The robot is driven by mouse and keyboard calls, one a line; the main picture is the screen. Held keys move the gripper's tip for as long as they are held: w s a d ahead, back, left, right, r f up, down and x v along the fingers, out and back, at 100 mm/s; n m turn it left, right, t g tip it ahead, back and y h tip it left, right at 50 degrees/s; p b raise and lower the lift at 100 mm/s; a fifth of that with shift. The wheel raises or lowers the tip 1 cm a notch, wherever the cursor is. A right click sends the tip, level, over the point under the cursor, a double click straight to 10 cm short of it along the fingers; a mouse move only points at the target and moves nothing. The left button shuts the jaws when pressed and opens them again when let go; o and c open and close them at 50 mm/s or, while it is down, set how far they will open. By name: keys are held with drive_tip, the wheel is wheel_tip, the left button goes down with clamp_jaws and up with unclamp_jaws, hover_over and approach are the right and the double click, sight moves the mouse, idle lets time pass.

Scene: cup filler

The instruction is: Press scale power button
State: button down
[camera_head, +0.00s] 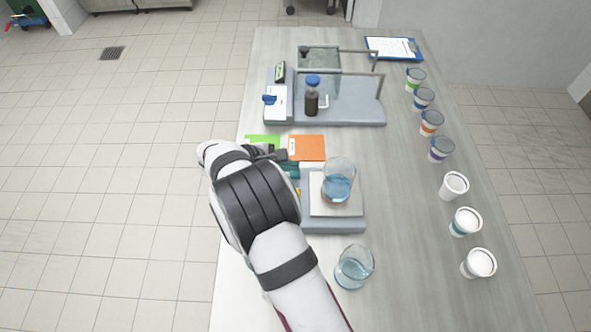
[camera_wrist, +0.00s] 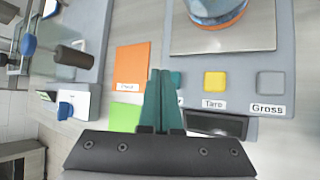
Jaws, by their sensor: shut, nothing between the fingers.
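The scale (camera_wrist: 285,50) shows in the wrist view with a metal plate and a row of buttons. A teal button (camera_wrist: 176,79) is partly hidden behind my gripper (camera_wrist: 160,74), and its label is mostly covered. The yellow Tare button (camera_wrist: 215,81) and the grey Gross button (camera_wrist: 271,83) are in clear view. My gripper's green fingers are shut and empty, at the teal button's left side; I cannot tell whether they touch it. The dark display (camera_wrist: 216,124) is partly hidden. In the head view the scale (camera_head: 345,226) sits left of the table's middle, beside my wrist.
A beaker of blue liquid (camera_head: 337,184) stands on the scale, and another beaker (camera_head: 354,267) stands in front. Orange (camera_head: 307,148) and green (camera_head: 262,141) cards lie behind. A dispenser station (camera_head: 345,112) stands farther back. Several cups line the right edge.

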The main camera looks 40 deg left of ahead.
drive_tip(key=shift+f, duration=0.3)
drive_tip(key=shift+f, duration=0.2)
idle(0.4)
drive_tip(key=shift+r, duration=0.65)
drive_tip(key=shift+r, duration=3)
